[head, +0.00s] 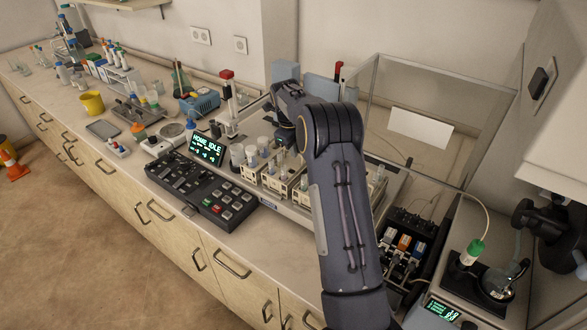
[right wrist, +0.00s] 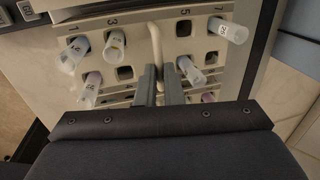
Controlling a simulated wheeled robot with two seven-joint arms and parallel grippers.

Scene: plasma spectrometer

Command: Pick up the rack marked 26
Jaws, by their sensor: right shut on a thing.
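The two fingers of my right gripper (right wrist: 161,78) are shut on this handle. In the head view, my right arm reaches over the row of pale racks (head: 276,183), and my right gripper (head: 287,137) is partly hidden behind it. No number 26 is readable on any rack in these views. My left gripper is not in view.
A black control panel (head: 200,187) with a "HOME IDLE" screen (head: 207,147) stands left of the racks. A clear enclosure (head: 440,90) rises behind and right. A black module with coloured tubes (head: 405,243) sits at the right. Wooden drawers (head: 140,205) line the bench front.

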